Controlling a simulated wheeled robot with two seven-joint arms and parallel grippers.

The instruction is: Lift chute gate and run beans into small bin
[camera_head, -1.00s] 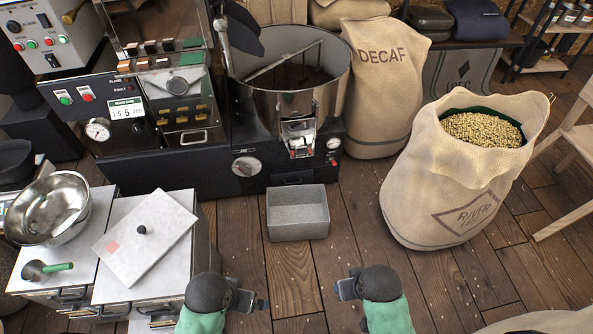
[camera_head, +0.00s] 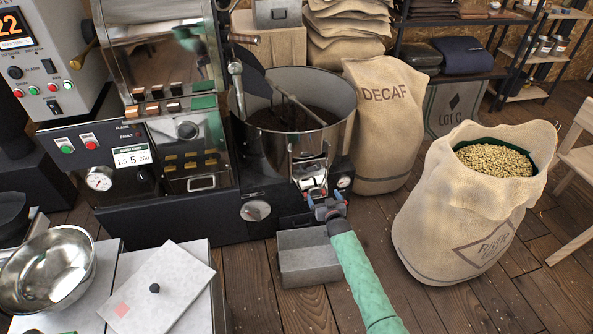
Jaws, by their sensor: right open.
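The chute gate (camera_head: 308,170) is a small metal assembly on the front of the round steel cooling drum (camera_head: 268,145); whether it is raised is too small to tell. Dark beans (camera_head: 290,115) lie inside the drum. The small grey bin (camera_head: 300,277) stands on the floor below the chute and looks empty in the part that shows. My right gripper (camera_head: 318,197) is open and empty, just below the chute gate and above the bin's back right corner. Its green-sleeved arm covers the bin's right side. My left gripper is out of view.
A sack of pale beans (camera_head: 440,210) stands to the right, with a DECAF sack (camera_head: 385,135) behind it. A white cabinet top with a steel bowl (camera_head: 48,268) and a loose lid (camera_head: 160,290) is at the left. Wooden floor between bin and sack is clear.

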